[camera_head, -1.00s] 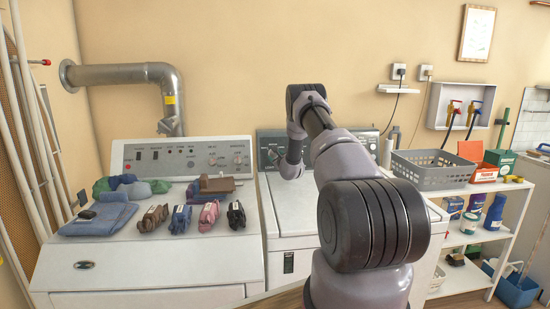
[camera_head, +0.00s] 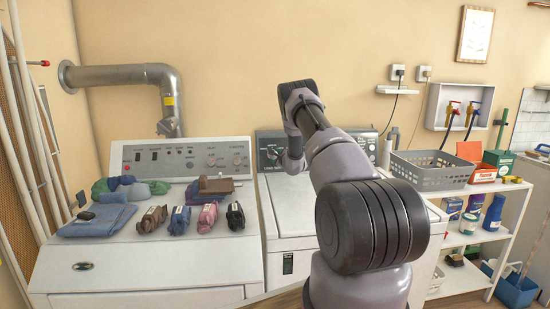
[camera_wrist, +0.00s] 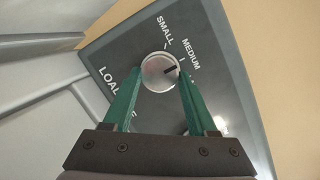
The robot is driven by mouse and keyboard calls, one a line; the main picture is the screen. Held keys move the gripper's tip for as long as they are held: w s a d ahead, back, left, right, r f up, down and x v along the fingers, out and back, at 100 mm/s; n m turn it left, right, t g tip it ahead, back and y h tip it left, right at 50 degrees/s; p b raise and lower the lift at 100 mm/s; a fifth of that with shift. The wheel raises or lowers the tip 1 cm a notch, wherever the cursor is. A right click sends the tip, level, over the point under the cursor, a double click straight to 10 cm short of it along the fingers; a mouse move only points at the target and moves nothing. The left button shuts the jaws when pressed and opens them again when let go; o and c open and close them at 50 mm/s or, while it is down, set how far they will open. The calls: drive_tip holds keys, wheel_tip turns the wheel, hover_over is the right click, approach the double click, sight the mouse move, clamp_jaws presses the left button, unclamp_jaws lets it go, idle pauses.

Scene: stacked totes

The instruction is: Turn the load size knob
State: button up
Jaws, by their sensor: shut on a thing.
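The load size knob (camera_wrist: 157,73) is a round silver dial on a dark grey panel (camera_wrist: 120,55) in the wrist view. Its dark pointer mark points right and slightly up, toward the tick by the word MEDIUM. SMALL is printed above the knob, and the LOAD lettering at left is partly hidden by a finger. My gripper (camera_wrist: 159,75) has green fingers, one on each side of the knob, shut on it. In the head view the washer's control panel (camera_head: 266,143) is partly covered by my arm, and my gripper's fingers cannot be made out there.
A white machine (camera_head: 150,255) at left carries folded cloths (camera_head: 98,218) and several small bundles. The white washer lid (camera_head: 297,205) is clear. A grey basket (camera_head: 435,172) stands on the shelf unit at right, with bottles and boxes below.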

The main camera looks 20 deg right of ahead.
drive_tip(key=o, duration=1.4)
drive_tip(key=shift+c, duration=0.2)
drive_tip(key=shift+s, duration=0.1)
drive_tip(key=s+r, duration=0.1)
drive_tip(key=s, duration=0.9)
drive_tip(key=shift+s+a+r, duration=0.15)
drive_tip(key=shift+s+r, duration=0.1)
drive_tip(key=shift+s, duration=0.05)
